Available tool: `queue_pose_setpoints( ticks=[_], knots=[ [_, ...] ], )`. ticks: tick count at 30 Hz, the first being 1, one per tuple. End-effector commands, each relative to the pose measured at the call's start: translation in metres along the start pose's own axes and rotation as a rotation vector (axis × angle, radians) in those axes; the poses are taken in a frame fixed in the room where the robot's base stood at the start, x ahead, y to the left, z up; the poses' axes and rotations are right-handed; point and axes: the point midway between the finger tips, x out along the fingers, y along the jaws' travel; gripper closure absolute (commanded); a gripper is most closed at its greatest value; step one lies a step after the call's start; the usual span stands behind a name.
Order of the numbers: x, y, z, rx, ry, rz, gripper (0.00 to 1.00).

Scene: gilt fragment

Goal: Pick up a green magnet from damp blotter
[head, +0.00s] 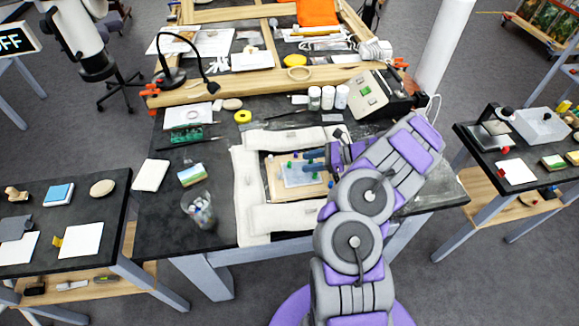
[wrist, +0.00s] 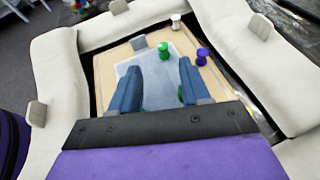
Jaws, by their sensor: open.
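The damp blotter (wrist: 156,68) is a pale grey-blue sheet on a light wooden board; it also shows in the head view (head: 298,177). In the wrist view a green magnet (wrist: 164,49) stands at the blotter's far edge, beyond my fingertips. Another green piece (wrist: 181,92) is mostly hidden beside my right finger. A purple magnet (wrist: 203,54) stands on the board to the right. My gripper (wrist: 159,70) is open, its two blue fingers spread over the blotter with nothing visibly held between them. It also shows in the head view (head: 314,161).
Padded white bolsters (wrist: 57,85) frame the board on all sides, with grey blocks on them. A small grey block (wrist: 139,43) and a silver-white cylinder (wrist: 176,21) sit at the board's far side. A glass jar (head: 198,210) stands at the table's left front.

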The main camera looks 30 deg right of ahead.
Motion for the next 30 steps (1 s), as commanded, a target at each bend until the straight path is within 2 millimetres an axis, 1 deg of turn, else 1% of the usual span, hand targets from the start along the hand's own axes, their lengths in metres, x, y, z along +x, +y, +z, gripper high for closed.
queue_pose_setpoints(
  ticks=[1,8,11,15,18,25,26,30],
  knots=[
    [0.005,0.0,0.0,0.0,-0.001,0.001,0.53],
    [0.014,-0.002,0.0,-0.001,0.0,0.0,0.53],
    [0.025,-0.004,0.002,-0.001,0.002,0.0,0.53],
    [0.047,-0.006,0.005,-0.002,0.001,0.001,0.53],
    [0.057,-0.006,0.005,-0.001,0.0,-0.001,0.53],
    [0.059,-0.006,0.006,-0.001,0.0,-0.002,0.53],
    [0.059,-0.007,0.006,-0.001,0.0,-0.002,0.54],
    [0.059,-0.007,0.006,-0.001,0.0,-0.002,0.68]
  ],
)
